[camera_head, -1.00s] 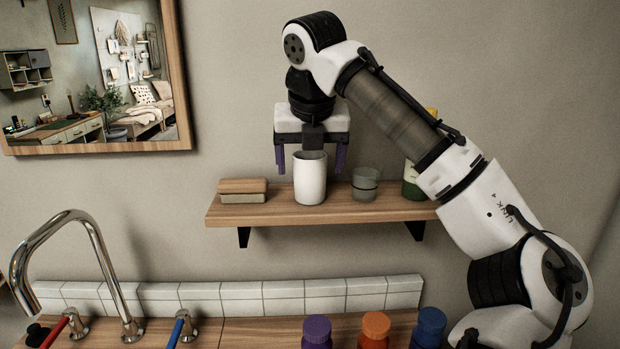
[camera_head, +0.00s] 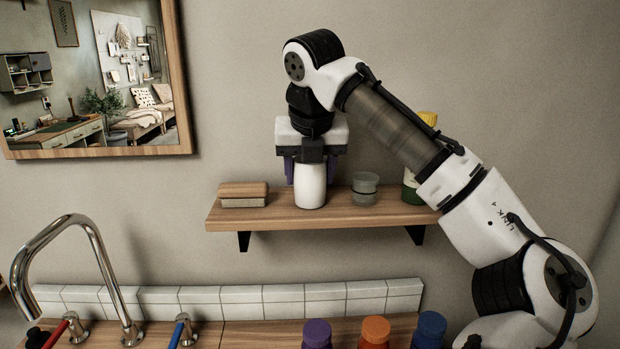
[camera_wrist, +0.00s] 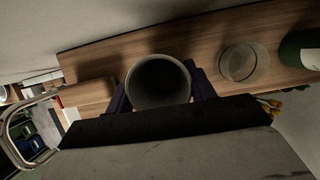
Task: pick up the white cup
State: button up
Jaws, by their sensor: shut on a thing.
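The white cup (camera_head: 311,186) stands upright on the wooden wall shelf. My gripper (camera_head: 311,172) points down over it, with its purple fingers on either side of the cup and its palm hiding the cup's rim in the head view. In the wrist view the cup (camera_wrist: 158,82) shows its open round mouth, with a dark finger close at its left and right sides. My gripper (camera_wrist: 160,95) is shut on the cup. The cup's base appears to rest on the shelf.
On the wooden shelf (camera_head: 270,217), a small wood-topped box (camera_head: 243,194) lies left of the cup. A clear glass (camera_head: 364,188) stands close on the right, then a green bottle with a yellow cap (camera_head: 409,186). A tap (camera_head: 100,260) and several coloured-lid jars are below.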

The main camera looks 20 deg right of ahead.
notch_tip(320, 180, up, 20)
jog(key=p, duration=0.5)
jog(key=shift+p, duration=0.4)
